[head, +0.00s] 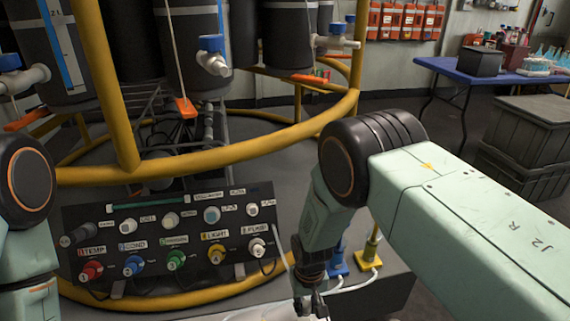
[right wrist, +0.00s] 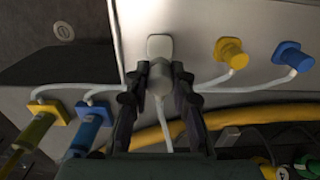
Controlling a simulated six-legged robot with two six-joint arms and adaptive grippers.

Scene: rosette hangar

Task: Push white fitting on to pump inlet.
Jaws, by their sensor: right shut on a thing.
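In the right wrist view my right gripper (right wrist: 160,98) is shut on the white fitting (right wrist: 160,76), a pale grey-white cylinder with a thin white tube (right wrist: 165,125) running from it. A white square piece (right wrist: 159,45), which looks like the pump inlet, is right beyond the fitting, in line with it. I cannot tell whether the two touch or how far the fitting is on. In the head view my right gripper (head: 312,302) is low at the bottom centre, and the fitting is hidden there. My left gripper is not in view; only part of my left arm shows.
In the right wrist view, yellow (right wrist: 229,50) and blue (right wrist: 290,54) fittings with white tubes are at right. Yellow (right wrist: 37,122) and blue (right wrist: 88,125) connectors are at left. In the head view a labelled panel (head: 150,232) and yellow rail (head: 240,150) stand left of my right arm.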

